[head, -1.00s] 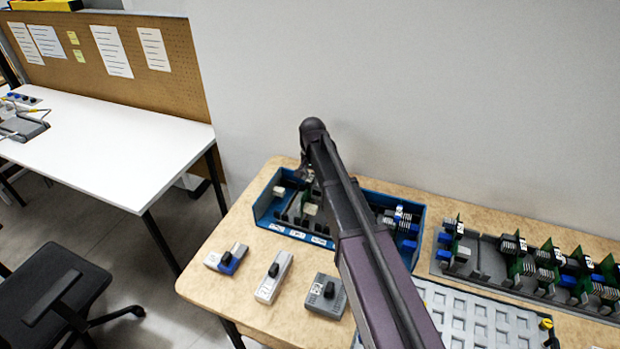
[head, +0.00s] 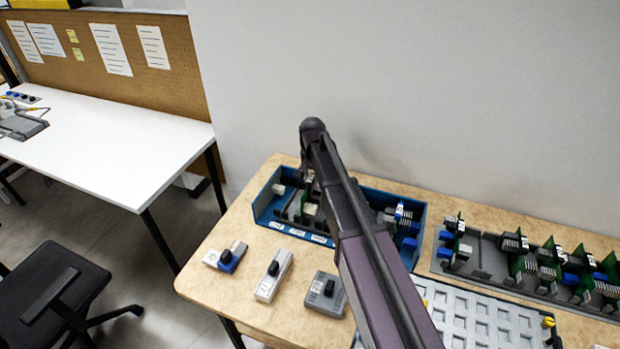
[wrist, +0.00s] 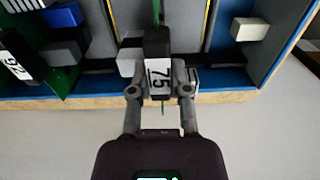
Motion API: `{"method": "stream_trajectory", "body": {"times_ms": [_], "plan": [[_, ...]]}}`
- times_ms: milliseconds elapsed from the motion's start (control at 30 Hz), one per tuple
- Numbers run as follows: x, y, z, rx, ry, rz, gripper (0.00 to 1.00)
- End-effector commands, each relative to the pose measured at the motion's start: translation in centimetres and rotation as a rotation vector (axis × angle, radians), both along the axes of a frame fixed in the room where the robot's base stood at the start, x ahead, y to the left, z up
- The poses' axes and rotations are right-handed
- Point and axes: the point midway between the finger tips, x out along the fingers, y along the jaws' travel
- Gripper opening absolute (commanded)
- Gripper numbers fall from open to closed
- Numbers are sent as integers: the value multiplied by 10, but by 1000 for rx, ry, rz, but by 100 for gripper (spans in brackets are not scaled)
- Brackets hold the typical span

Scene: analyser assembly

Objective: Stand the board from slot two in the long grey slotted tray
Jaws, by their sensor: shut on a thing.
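My gripper (wrist: 160,72) is shut on a circuit board (wrist: 158,82) with a white label reading 75. In the wrist view the green board edge runs up from between the fingers. The board stands over or in the blue open case (head: 262,208); I cannot tell whether it is seated in its slot. In the head view my arm hides most of the gripper and this board. The long grey slotted tray (head: 490,283) lies at the right on the bench, with several green boards standing in it.
Another labelled board (wrist: 25,75) stands left of my gripper inside the case. A light grey gridded tray (head: 480,320) lies in front of the slotted tray. Bench wood shows between them.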

Motion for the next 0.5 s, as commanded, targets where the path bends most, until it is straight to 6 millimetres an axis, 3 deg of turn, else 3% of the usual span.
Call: {"method": "stream_trajectory", "body": {"times_ms": [500], "plan": [[0,0,-6,0,0,0,0]]}}
